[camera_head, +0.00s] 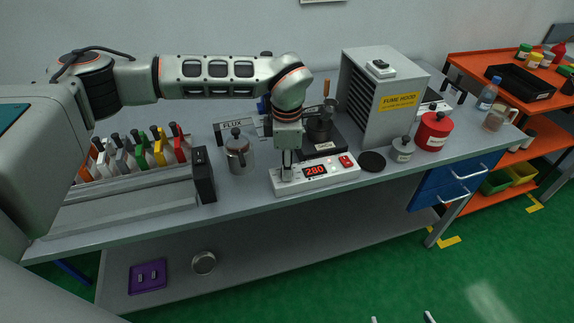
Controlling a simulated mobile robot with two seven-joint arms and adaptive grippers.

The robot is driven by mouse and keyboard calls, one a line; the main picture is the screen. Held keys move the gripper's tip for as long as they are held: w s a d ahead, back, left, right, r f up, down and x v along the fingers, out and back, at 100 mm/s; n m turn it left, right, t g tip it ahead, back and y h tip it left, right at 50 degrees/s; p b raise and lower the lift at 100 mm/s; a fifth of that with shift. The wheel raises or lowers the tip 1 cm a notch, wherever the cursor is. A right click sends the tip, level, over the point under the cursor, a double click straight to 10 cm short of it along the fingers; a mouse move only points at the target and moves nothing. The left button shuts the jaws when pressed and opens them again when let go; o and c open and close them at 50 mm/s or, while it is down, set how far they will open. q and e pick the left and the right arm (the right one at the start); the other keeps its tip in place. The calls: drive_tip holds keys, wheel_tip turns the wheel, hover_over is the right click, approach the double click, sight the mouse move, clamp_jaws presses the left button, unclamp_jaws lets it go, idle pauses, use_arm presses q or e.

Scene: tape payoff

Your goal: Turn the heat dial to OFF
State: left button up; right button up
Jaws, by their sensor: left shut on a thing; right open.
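The hot plate's white control box (318,177) stands near the front edge of the bench, with a red-lit display (315,170) that seems to read 200 or 280 and a red switch (346,161). My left gripper (286,174) points straight down at the left end of this box and is shut on the heat dial. The fingers hide the dial, so its pointer and markings cannot be read. A dark pot (319,128) stands on the black plate behind the box. My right gripper (402,319) shows only as two separated fingertips at the bottom edge, open and far from the box.
A metal jug (239,153) stands close left of the box, beside a rack of coloured bottles. A black disc (372,162), a grey canister (402,149) and a red canister (433,131) are to the right. The fume hood (365,90) rises behind. The floor in front is clear.

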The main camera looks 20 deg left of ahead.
use_arm(q)
drive_tip(key=shift+n, duration=0.3)
drive_tip(key=n+b, duration=0.1)
drive_tip(key=n, duration=0.4)
drive_tip(key=shift+n, duration=0.4)
drive_tip(key=n+b, duration=0.1)
drive_tip(key=n, duration=0.2)
drive_tip(key=shift+w+n, duration=0.1)
drive_tip(key=shift+n, duration=0.2)
drive_tip(key=n, duration=0.3)
drive_tip(key=shift+n+g, duration=0.3)
drive_tip(key=n, duration=0.3)
drive_tip(key=shift+n, duration=0.3)
drive_tip(key=n, duration=0.3)
drive_tip(key=shift+n+b, duration=0.3)
drive_tip(key=n, duration=0.3)
drive_tip(key=shift+w+n+g, duration=0.1)
drive_tip(key=shift+n+g, duration=0.2)
drive_tip(key=shift+n, duration=1.6)
drive_tip(key=shift+a+n, duration=0.1)
drive_tip(key=shift+n, duration=0.2)
